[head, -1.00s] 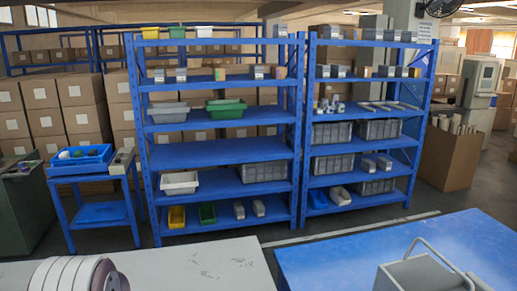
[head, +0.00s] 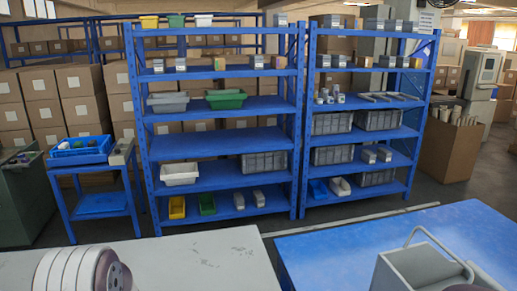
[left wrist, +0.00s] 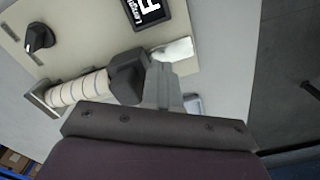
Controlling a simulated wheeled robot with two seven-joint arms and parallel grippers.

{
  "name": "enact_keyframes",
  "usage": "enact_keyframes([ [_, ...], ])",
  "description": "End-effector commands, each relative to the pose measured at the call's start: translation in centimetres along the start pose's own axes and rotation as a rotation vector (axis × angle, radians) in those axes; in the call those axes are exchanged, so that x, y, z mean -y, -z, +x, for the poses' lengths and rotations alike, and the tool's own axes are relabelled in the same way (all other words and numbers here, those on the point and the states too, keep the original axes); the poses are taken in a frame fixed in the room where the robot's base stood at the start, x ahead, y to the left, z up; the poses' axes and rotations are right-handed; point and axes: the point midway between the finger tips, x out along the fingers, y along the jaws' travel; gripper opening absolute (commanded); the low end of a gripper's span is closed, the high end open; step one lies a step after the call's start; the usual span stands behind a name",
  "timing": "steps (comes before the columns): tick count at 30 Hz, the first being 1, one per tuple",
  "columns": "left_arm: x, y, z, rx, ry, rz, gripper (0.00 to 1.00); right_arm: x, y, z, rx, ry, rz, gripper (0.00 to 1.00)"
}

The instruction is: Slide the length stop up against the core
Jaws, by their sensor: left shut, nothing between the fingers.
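In the left wrist view a pale banded cylinder (left wrist: 78,91), which looks like the core, lies on a beige panel (left wrist: 85,30). A black block (left wrist: 128,76), likely the length stop, sits at the cylinder's right end. They look touching, but a small gap cannot be ruled out. My left gripper (left wrist: 163,75) is shut and empty, with its fingers just right of the black block; whether they touch it is unclear. The fingers and wrist hide part of the panel. My right gripper is in neither current view.
The panel carries a black knob (left wrist: 39,38) and a black display (left wrist: 146,10) reading "Length". A white piece (left wrist: 174,50) lies beyond the fingers. In the head view a grey handled box (head: 415,270) stands on a blue table (head: 340,250). Blue shelves (head: 220,180) stand behind.

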Motion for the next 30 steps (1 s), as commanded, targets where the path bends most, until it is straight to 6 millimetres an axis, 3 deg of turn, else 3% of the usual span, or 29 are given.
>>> enact_keyframes([
  [30,-0.88,0.51,-0.12,-0.003,-0.006,0.000,0.00,0.00,0.01,-0.06,0.000,0.000,0.000,0.43],
])
